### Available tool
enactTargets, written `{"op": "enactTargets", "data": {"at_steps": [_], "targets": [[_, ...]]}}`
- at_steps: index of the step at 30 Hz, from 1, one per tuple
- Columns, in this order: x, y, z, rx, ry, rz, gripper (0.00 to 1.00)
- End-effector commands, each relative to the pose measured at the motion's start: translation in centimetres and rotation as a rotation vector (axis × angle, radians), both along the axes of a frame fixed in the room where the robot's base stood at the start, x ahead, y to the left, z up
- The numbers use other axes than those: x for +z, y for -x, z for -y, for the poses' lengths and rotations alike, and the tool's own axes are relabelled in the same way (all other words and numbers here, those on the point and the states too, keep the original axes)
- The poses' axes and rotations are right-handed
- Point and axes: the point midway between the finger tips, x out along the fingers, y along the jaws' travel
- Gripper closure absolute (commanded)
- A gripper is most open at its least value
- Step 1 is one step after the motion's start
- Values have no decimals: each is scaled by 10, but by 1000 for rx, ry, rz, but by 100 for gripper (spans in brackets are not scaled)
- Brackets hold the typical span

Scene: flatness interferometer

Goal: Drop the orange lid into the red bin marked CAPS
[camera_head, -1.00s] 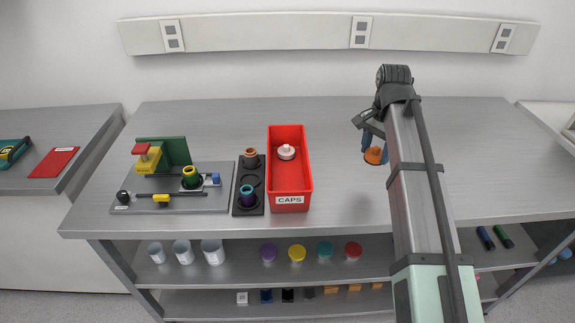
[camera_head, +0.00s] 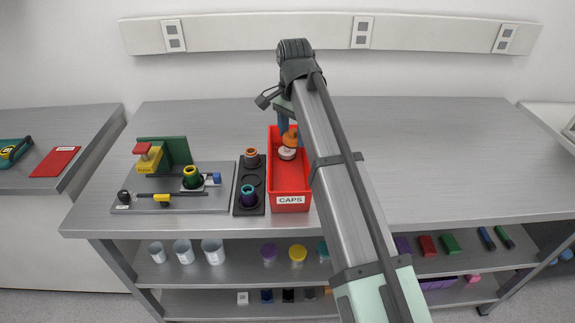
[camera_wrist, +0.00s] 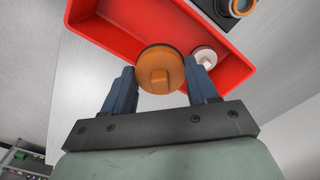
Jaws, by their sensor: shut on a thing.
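The orange lid (camera_wrist: 160,68) is round with a raised knob, and my gripper (camera_wrist: 161,88) is shut on it. In the head view the lid (camera_head: 290,137) shows over the back part of the red bin (camera_head: 289,178), whose front label reads CAPS. My gripper (camera_head: 288,122) is partly hidden behind my arm there. In the wrist view the red bin (camera_wrist: 105,28) lies beyond the lid. A white lid (camera_head: 286,154) lies inside the bin, and it also shows in the wrist view (camera_wrist: 205,56) beside the orange lid.
A black holder (camera_head: 250,209) with ringed cylindrical parts stands just left of the bin. Farther left is a grey plate (camera_head: 215,198) with a red-topped yellow device (camera_head: 148,158). The table (camera_head: 430,150) right of my arm is clear.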

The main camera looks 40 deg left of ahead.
Motion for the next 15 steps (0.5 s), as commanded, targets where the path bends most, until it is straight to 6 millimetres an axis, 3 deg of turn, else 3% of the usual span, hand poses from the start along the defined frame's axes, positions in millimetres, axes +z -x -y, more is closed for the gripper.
{"op": "enactTargets", "data": {"at_steps": [15], "targets": [[-45,0,1,0,1,-1,70]]}}
